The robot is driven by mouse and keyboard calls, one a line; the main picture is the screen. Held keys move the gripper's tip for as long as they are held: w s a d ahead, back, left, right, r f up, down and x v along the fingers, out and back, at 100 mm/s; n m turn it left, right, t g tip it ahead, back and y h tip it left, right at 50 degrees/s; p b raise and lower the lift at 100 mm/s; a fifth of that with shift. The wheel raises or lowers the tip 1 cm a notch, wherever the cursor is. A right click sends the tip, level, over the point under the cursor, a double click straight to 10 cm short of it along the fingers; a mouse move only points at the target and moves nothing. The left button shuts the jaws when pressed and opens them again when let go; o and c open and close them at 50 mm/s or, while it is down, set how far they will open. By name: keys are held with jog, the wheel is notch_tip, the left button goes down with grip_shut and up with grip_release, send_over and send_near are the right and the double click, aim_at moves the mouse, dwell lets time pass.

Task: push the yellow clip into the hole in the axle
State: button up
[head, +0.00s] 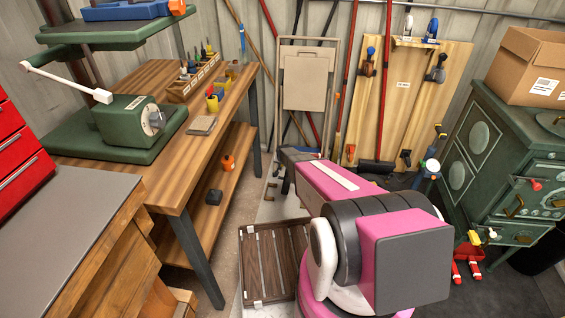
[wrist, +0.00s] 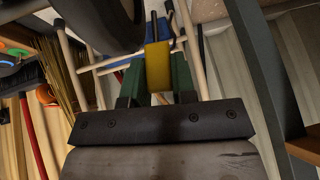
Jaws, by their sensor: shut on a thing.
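A large dark rounded thing (wrist: 95,22) fills the upper left, close to the clip. I cannot make out the axle or its hole for certain. In the head view my pink arm reaches away, and the gripper and clip cannot be made out.
Pale rods (wrist: 197,55) cross behind the clip. In the head view, a wooden workbench (head: 185,185) stands left, with a slatted crate (head: 270,232) on the floor. A green stove (head: 515,165) stands right, bearing a cardboard box (head: 530,65). Tools lean at the back wall.

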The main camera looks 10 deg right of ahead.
aim_at(282, 166)
jog(key=shift+a+f, duration=0.15)
jog(key=shift+f, duration=0.75)
jog(key=shift+a+f, duration=0.1)
jog(key=shift+f, duration=0.8)
